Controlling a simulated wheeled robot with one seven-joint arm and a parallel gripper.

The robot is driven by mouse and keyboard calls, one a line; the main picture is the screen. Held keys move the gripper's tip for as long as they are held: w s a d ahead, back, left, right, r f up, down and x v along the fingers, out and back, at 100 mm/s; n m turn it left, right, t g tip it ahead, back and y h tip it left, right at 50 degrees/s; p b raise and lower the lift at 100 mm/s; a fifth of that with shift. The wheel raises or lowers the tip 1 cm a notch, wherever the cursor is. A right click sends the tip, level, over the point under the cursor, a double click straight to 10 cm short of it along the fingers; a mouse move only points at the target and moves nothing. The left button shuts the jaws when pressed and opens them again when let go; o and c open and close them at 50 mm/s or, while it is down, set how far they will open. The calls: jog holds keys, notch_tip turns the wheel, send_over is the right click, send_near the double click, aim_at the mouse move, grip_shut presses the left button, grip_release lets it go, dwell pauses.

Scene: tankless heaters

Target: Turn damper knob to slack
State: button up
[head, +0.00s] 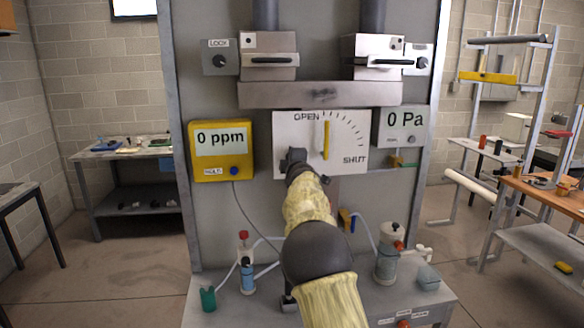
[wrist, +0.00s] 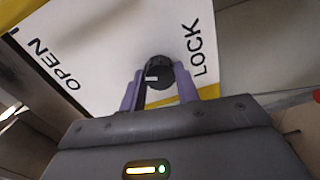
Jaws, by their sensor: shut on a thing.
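The damper panel (head: 345,125) is a white plate marked OPEN at top and SHUT at lower right, with a yellow pointer (head: 326,140) standing nearly upright by OPEN. My gripper (head: 293,158) reaches the panel's lower left and covers the knob in the head view. In the wrist view, the small dark round damper knob (wrist: 158,70) sits between the purple fingers of my gripper (wrist: 158,88), which are shut on it. A pale mark shows on the knob. The word LOCK is beside it. No SLACK label is visible.
A yellow gas meter (head: 221,165) reading 0 ppm is close left of the panel. A grey pressure meter (head: 401,128) reading 0 Pa is at right. A metal ledge (head: 320,95) juts out above. Bottles, including a green cup (head: 208,299), stand on the bench below.

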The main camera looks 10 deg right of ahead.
jog(key=shift+a+f+n+b, duration=0.1)
jog(key=shift+n+b, duration=0.4)
jog(key=shift+n, duration=0.7)
jog(key=o, duration=1)
jog(key=shift+c, duration=0.2)
jog(key=s+b, duration=1)
jog(key=s, duration=0.7)
jog(key=shift+s+a+r, duration=0.15)
jog(key=shift+s+r, duration=0.05)
jog(key=shift+r, duration=0.15)
